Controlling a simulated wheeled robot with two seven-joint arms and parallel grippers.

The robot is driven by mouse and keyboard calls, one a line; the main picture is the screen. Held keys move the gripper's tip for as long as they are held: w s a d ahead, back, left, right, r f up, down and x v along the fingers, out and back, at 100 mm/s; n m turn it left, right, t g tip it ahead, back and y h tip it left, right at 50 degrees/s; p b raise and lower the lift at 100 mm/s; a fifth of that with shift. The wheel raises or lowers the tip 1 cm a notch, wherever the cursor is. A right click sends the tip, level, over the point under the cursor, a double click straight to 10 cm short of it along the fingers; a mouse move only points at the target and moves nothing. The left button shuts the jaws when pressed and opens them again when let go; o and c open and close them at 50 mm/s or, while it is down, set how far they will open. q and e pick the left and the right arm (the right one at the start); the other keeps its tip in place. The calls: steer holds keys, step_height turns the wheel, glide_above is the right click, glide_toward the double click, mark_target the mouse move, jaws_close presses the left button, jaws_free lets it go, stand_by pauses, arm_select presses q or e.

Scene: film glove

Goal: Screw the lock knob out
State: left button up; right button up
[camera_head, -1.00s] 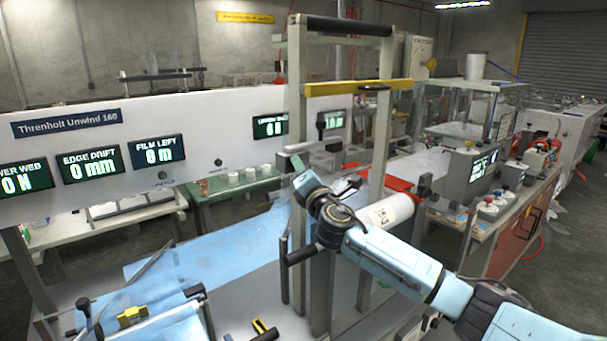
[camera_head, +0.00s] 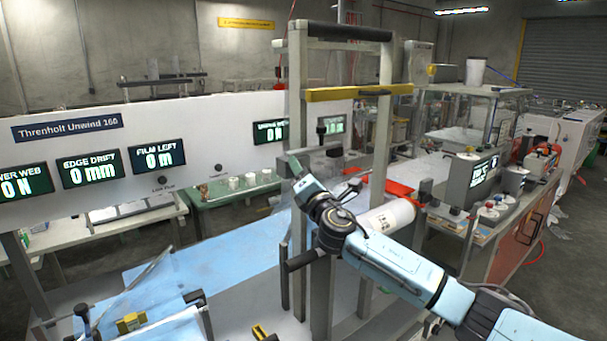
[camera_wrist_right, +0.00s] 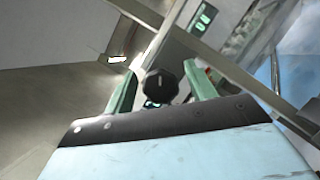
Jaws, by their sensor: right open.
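A dark, lobed lock knob (camera_wrist_right: 161,85) shows in the right wrist view, with a light mark on its face. My right gripper (camera_wrist_right: 160,84) is open, with one green finger on each side of the knob and gaps between. In the head view my right gripper (camera_head: 290,166) is at the upright frame (camera_head: 297,130), pointing up and left. Which dark part there is the knob I cannot tell. My left gripper is not in view.
A white roll (camera_head: 392,215) lies behind my right arm. A white panel (camera_head: 226,160) with displays stands at the left. Blue film (camera_head: 215,255) runs across the machine. A yellow bar (camera_head: 358,92) crosses the upright frame above the arm.

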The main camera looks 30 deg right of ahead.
steer(key=shift+s+f, duration=0.1)
steer(key=b+v, duration=0.2)
steer(key=v, duration=1.1)
steer(key=shift+b, duration=0.3)
steer(key=shift+a, duration=0.1)
